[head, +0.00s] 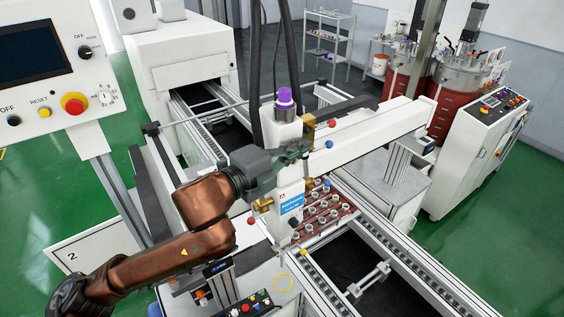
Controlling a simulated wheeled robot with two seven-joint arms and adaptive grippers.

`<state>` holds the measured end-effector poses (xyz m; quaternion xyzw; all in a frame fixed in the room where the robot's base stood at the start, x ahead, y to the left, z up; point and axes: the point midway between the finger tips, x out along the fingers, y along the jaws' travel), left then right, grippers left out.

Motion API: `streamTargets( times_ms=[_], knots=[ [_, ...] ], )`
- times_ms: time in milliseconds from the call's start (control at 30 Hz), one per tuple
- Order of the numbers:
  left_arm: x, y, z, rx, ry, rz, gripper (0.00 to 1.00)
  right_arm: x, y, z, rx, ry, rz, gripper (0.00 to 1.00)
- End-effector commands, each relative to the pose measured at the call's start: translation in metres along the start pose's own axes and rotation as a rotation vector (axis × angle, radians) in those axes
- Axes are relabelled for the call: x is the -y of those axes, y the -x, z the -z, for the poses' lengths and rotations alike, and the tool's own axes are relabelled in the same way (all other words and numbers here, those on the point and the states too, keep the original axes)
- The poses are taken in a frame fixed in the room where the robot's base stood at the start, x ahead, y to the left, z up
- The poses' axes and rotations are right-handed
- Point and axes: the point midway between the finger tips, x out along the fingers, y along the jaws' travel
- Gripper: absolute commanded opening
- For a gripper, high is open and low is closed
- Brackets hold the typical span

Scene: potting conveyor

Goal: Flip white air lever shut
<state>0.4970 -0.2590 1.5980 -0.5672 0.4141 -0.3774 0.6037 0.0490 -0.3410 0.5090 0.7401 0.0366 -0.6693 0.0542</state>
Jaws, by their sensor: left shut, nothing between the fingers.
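My left arm comes in from the left, and my left gripper (300,149) is shut and empty at the white dispensing head (289,200), just below its purple-capped top (285,97). The fingers cover part of the head, and I cannot tell whether they touch it. Small ball-ended levers stick out around the head: a red ball (332,122) and a blue ball (329,144) right of the fingers, and another red ball (251,221) lower left. I cannot pick out a white lever; the gripper may hide it. My right gripper is not in view.
A red tray (340,212) with several small round parts sits on the conveyor (415,262) below the head. A white gantry beam (375,135) runs right from the head, and dark hoses hang above. A control panel (55,65) stands at upper left.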

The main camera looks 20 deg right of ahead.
Motion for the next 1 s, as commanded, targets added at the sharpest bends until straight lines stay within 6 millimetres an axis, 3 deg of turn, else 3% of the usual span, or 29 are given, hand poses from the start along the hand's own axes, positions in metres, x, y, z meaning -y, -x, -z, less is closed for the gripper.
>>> streamTargets(
  times_ms=[767,1000],
  knots=[
    [0.0,0.0,0.0,0.0,0.0,0.0,0.0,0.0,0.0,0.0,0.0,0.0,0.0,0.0],
    [0.017,0.016,0.001,-0.007,-0.003,0.0,0.0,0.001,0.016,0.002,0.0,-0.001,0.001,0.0]
  ],
)
